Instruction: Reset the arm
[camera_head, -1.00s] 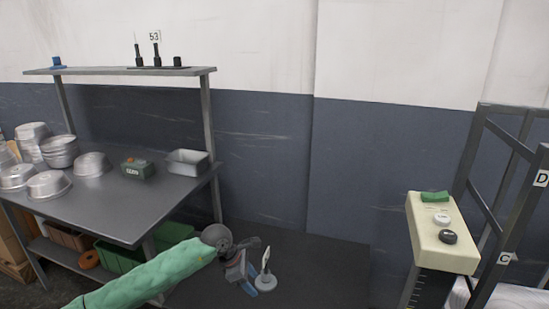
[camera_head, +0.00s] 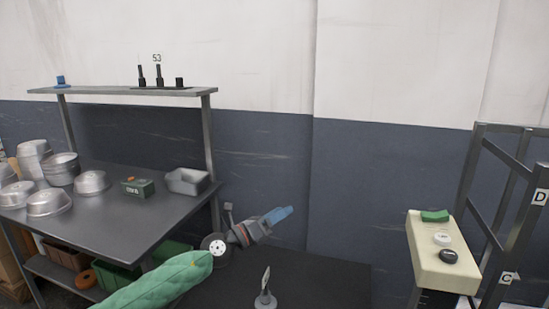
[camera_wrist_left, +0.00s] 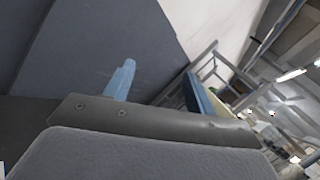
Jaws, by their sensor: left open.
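My left arm, in a green sleeve, comes in from the lower left in the head view. My left gripper (camera_head: 281,214) is at its end, with blue fingertips pointing right and slightly up. It is open and I see nothing between its fingers. It is in the air in front of the dark blue wall, to the right of the metal table. In the left wrist view a blue fingertip (camera_wrist_left: 121,80) shows above the grey gripper body. My right gripper is in neither view.
The metal table (camera_head: 110,218) at left holds several round pans, a rectangular pan (camera_head: 187,180) and a green box (camera_head: 138,187). A shelf (camera_head: 125,91) rises above it. A cream control box (camera_head: 430,258) with buttons and a dark metal frame (camera_head: 497,245) stand at right.

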